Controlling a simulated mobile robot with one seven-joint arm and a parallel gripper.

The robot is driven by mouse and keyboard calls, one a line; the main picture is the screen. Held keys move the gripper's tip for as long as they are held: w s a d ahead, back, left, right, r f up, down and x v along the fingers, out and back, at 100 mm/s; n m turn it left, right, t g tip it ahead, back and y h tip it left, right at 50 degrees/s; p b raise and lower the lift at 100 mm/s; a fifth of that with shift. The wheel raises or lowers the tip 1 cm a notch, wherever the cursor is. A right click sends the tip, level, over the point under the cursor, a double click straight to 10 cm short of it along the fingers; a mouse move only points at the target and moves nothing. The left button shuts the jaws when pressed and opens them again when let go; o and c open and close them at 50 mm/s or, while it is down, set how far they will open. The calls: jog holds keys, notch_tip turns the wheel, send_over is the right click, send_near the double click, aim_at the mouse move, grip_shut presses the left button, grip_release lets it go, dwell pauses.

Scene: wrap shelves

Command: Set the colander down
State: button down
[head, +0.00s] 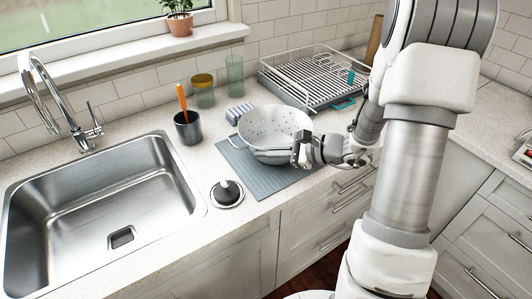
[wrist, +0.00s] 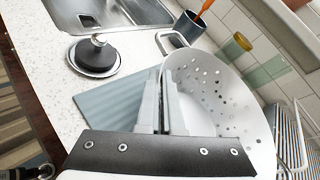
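The white colander (head: 275,122), a round bowl with holes and wire handles, is over the blue-grey mat (head: 245,170) on the counter. It sits very low; I cannot tell whether its base touches the mat. My gripper (head: 301,150) is at its near right side in the head view. In the wrist view, the colander (wrist: 215,95) fills the right side, and my gripper's fingers (wrist: 162,90) are close together at its rim, apparently pinching it. The exact contact is partly hidden by the fingers. The mat (wrist: 112,105) shows bare left of the fingers.
A dark cup with an orange-handled utensil (head: 188,128), a sponge (head: 239,113), glass jars (head: 203,92) and a dish rack (head: 315,80) stand behind. The counter's front edge is close.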

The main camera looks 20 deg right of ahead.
jog(key=shift+f, duration=0.2)
jog(key=shift+f, duration=0.15)
jog(key=c, duration=1.1)
grip_release()
jog(key=shift+r, duration=0.3)
jog(key=v, duration=1.2)
